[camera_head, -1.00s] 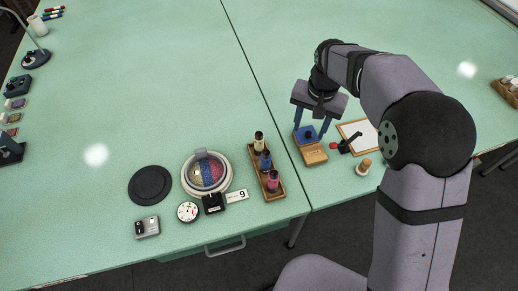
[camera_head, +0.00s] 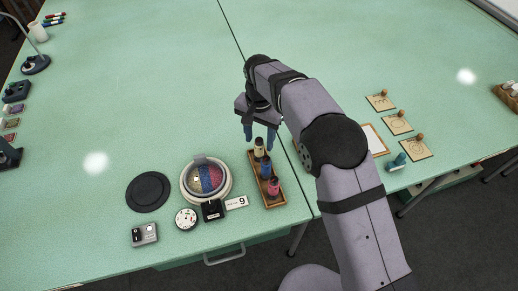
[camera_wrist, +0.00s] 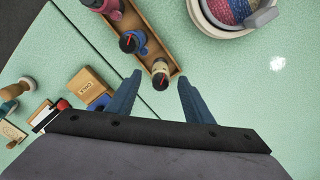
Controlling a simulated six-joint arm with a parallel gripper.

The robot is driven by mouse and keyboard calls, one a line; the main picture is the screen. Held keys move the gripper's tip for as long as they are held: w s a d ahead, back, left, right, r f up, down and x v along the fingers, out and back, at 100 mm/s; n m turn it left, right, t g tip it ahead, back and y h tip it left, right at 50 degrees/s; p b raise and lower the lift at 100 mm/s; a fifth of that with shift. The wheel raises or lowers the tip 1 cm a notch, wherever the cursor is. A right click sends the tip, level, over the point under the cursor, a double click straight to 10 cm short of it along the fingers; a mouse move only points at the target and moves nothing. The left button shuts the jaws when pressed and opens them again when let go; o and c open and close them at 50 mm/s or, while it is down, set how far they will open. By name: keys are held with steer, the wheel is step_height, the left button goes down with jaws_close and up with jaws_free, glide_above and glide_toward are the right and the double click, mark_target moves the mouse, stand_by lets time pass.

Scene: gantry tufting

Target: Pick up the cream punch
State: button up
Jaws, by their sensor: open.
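The cream punch (camera_head: 259,150) stands at the far end of a narrow wooden rack (camera_head: 282,200), in line with a blue punch (camera_head: 265,167) and a pink punch (camera_head: 273,187). In the wrist view the cream punch (camera_wrist: 160,70) has a dark top with a red mark and lies between and just beyond the fingertips. My gripper (camera_head: 260,141) is open and empty above that end of the rack. Its two blue fingers, also in the wrist view (camera_wrist: 160,80), straddle the punch's line without visibly touching it. The exact height gap cannot be told.
A round drum with coloured sections (camera_head: 205,180), a black disc (camera_head: 148,192), a dial (camera_head: 186,219) and a "9" card (camera_head: 237,202) lie left of the rack. The table behind the rack is clear.

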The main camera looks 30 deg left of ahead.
mark_target(259, 149)
steer(key=shift+s+f+p, duration=0.2)
steer(key=shift+f+p, duration=1)
steer(key=shift+f, duration=1.45)
steer(key=c, duration=1.1)
